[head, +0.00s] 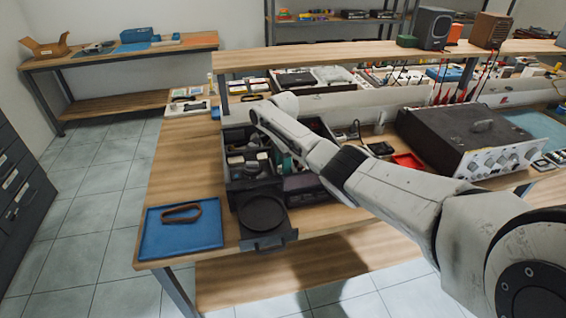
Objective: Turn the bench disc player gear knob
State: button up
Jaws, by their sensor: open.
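The disc player (276,241) appears to be the dark unit at the front left of the bench, with its tray and round black disc (263,213) out toward the front edge. I cannot make out the gear knob; it is too small or hidden. My arm reaches from the right across the bench, and its far end is above the dark compartments behind the disc tray. My gripper itself is not visible, as the arm's own links cover that area. I cannot tell whether it touches anything.
A blue mat (158,238) with a brown band (181,212) lies left of the tray. A large dark instrument (452,140) with a knobbed front stands at right, near a red tray (408,161). A raised shelf (345,55) spans the bench's back. Floor is clear at left.

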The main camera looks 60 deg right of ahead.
grip_shut()
dwell(0.3)
